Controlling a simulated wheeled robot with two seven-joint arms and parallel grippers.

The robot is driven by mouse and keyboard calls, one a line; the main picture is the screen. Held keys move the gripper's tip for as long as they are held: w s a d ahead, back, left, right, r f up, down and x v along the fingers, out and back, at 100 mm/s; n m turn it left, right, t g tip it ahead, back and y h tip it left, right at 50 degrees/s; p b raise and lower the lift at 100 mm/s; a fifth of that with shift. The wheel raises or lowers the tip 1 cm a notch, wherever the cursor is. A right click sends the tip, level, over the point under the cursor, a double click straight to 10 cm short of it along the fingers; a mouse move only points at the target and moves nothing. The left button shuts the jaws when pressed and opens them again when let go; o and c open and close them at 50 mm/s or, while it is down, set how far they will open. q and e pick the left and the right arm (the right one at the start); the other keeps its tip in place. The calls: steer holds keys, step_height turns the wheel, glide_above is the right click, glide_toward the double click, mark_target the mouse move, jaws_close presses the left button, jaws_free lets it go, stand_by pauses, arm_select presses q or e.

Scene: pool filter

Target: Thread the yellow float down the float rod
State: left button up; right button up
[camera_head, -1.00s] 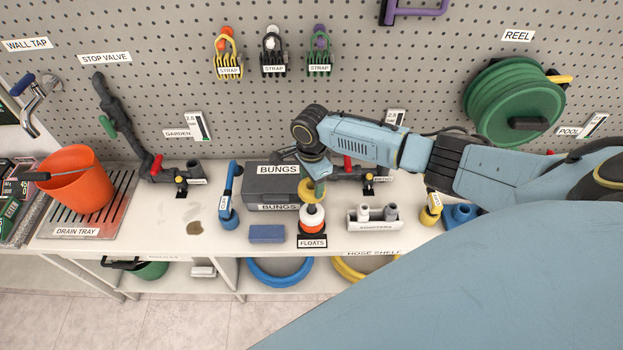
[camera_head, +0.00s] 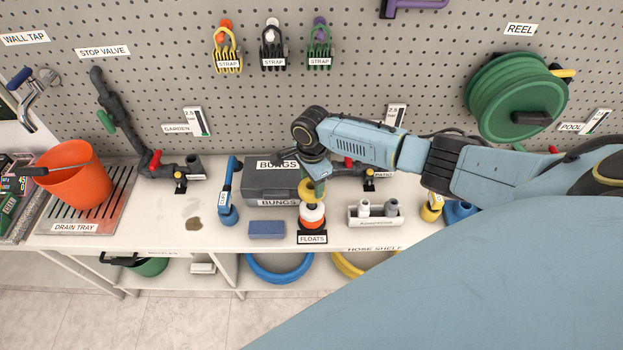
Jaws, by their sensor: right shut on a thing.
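The yellow float (camera_head: 306,190) is held in my right gripper (camera_head: 314,176), which reaches in from the right and is shut on it. The float is just above the orange and white floats (camera_head: 312,214) stacked on the stand labelled FLOATS (camera_head: 312,239). The float rod is mostly hidden by the gripper and floats. I cannot tell whether the yellow float is around the rod or only over it. My left gripper is not in view.
The grey BUNGS case (camera_head: 270,184) stands close behind and left of the floats. A blue block (camera_head: 266,229) lies left of the stand. The ADAPTERS holder (camera_head: 374,217) stands to its right.

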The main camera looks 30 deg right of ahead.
steer(key=shift+f+b, duration=1.15)
steer(key=shift+f, duration=1)
steer(key=o, duration=1.2)
steer(key=shift+c, duration=0.2)
steer(key=shift+r, duration=0.1)
step_height(320, 180, up, 3)
steer(key=p, duration=0.3)
steer(key=shift+r+p, duration=0.85)
steer(key=shift+r, duration=0.15)
